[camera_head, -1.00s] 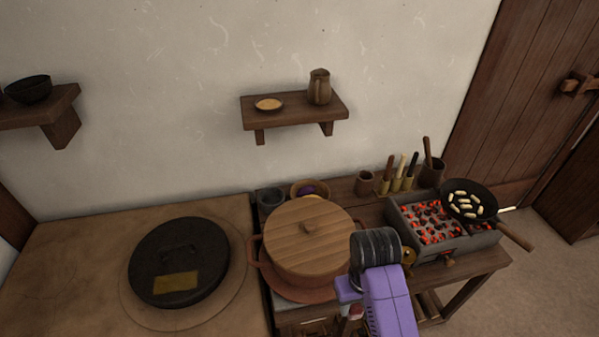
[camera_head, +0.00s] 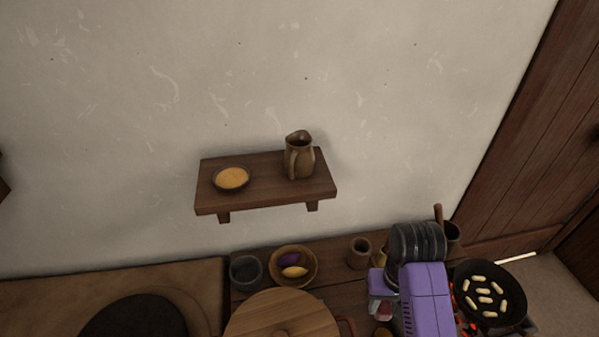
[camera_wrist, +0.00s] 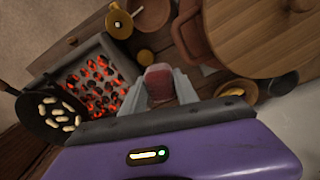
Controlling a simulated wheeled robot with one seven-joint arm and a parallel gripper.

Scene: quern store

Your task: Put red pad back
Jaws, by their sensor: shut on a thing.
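My gripper (camera_wrist: 160,88) is shut on a small red pad (camera_wrist: 159,80), which sits between its fingers in the wrist view. The pad's far side and lower part are hidden. In the head view my gripper is at the lower right, above the wooden bench (camera_head: 340,288), with a bit of red showing at its fingers. Below and around the held pad, the wrist view shows the coal brazier (camera_wrist: 97,78) to the left and the lidded clay pot (camera_wrist: 192,38) to the upper right.
A wall shelf (camera_head: 265,188) holds a jug (camera_head: 299,157) and a dish (camera_head: 231,178). A bowl (camera_head: 293,266), a dark cup (camera_head: 246,270) and a clay cup (camera_head: 359,253) stand along the back. A pan (camera_head: 488,291) with pale pieces sits over the hot coals. A wooden lid (camera_head: 280,316) covers the pot.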

